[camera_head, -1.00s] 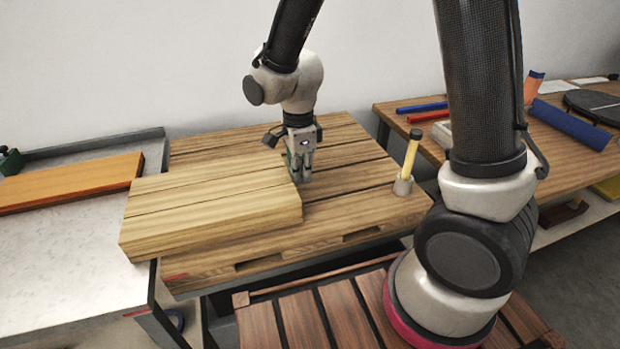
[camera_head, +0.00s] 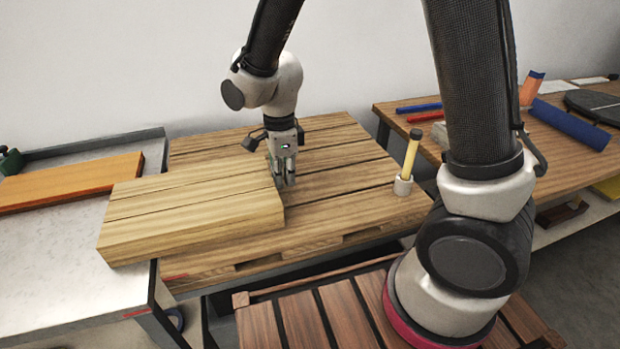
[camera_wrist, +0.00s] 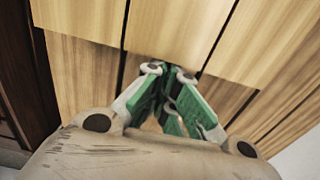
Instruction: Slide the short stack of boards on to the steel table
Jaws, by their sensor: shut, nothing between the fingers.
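The short stack of boards (camera_head: 190,207) is a pale wooden block with seams along its top. It lies mostly on the slatted wooden pallet table (camera_head: 345,190), and its left end reaches over the steel table (camera_head: 70,260). My gripper (camera_head: 285,182) is shut and empty, pointing down at the stack's right end face, seemingly against it. In the wrist view, the shut green fingers (camera_wrist: 170,95) are at the edge of the stack (camera_wrist: 180,30); whether they touch cannot be told for sure.
An orange board (camera_head: 70,183) lies at the back of the steel table, by its raised rim. A yellow-handled tool stands in a small cup (camera_head: 403,186) at the pallet's right. A wooden workbench (camera_head: 560,130) with blue and red items is further right.

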